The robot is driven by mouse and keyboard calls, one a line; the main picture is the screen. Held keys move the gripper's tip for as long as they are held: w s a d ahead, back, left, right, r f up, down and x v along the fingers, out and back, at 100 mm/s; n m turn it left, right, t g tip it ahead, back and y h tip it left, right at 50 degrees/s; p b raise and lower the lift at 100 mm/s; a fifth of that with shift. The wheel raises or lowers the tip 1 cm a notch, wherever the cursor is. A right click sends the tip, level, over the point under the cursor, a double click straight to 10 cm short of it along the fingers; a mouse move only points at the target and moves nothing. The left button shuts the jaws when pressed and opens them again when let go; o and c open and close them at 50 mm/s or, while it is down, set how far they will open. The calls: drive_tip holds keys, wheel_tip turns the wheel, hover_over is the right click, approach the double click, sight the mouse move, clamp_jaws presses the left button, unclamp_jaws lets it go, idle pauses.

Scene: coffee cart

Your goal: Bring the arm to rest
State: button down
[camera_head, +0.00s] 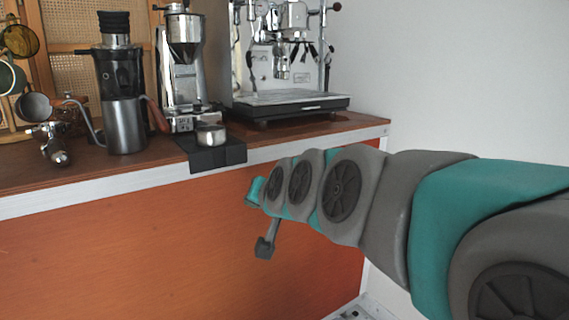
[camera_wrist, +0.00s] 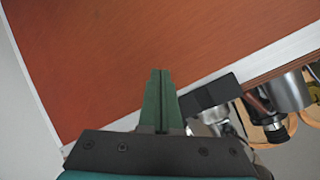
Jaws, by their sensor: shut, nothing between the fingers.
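My arm reaches in from the right in the head view, in front of the cart's orange front panel and below the counter's edge. My gripper shows in the wrist view (camera_wrist: 160,72), its two green fingers shut together with nothing between them. In the head view the fingers are hidden behind my arm's far end. In the wrist view the fingers lie over the orange panel (camera_wrist: 100,60), with the black mat's overhanging edge just to their right.
A wooden counter (camera_head: 350,124) carries an espresso machine (camera_head: 262,75), a grinder (camera_head: 184,55), a kettle (camera_head: 125,127), a portafilter (camera_head: 54,148) and a metal cup (camera_head: 211,135) on a black mat (camera_head: 215,158). A white wall (camera_head: 450,70) stands at the right.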

drive_tip(key=s+d+f+n+g+h, duration=0.1)
drive_tip(key=s+d+f+g+h, duration=0.15)
drive_tip(key=s+d+f, duration=0.45)
drive_tip(key=s+d+f+g+h, duration=0.1)
drive_tip(key=s+d+f+g, duration=0.3)
drive_tip(key=s+f, duration=0.4)
drive_tip(key=s+d+f+g+h, duration=0.1)
drive_tip(key=s+d+f+g, duration=0.2)
drive_tip(key=s, duration=0.6)
drive_tip(key=s+d+f+n+g+h, duration=0.1)
drive_tip(key=s+d+f+g, duration=0.2)
drive_tip(key=s+d+f, duration=0.2)
drive_tip(key=s+d, duration=0.2)
drive_tip(key=s, duration=0.2)
drive_tip(key=shift+s+f, duration=0.2)
